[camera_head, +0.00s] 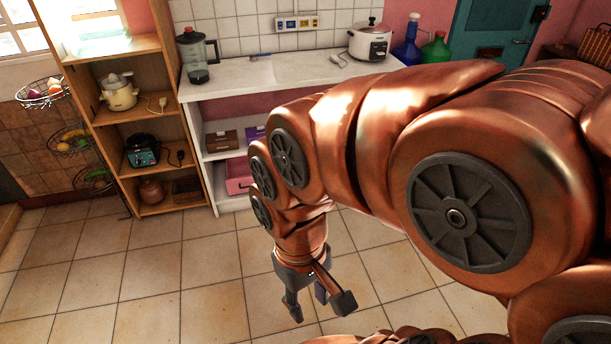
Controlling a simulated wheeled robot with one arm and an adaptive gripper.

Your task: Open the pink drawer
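A pink drawer (238,174) sits low in the open white shelf unit, under the counter. Its right part is hidden behind my copper arm, and I cannot make out its handle or whether it is pulled out at all. My gripper (318,306) hangs pointing down over the tiled floor, in front and to the right of the drawer in the picture. Its dark fingers are spread apart with nothing between them. It appears clear of the drawer.
A brown box (221,141) and a purple item (254,133) sit on the shelf above the drawer. A wooden shelf (157,121) with appliances stands to the left. The white counter (262,72) holds a blender and a rice cooker. The tiled floor (150,270) is clear.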

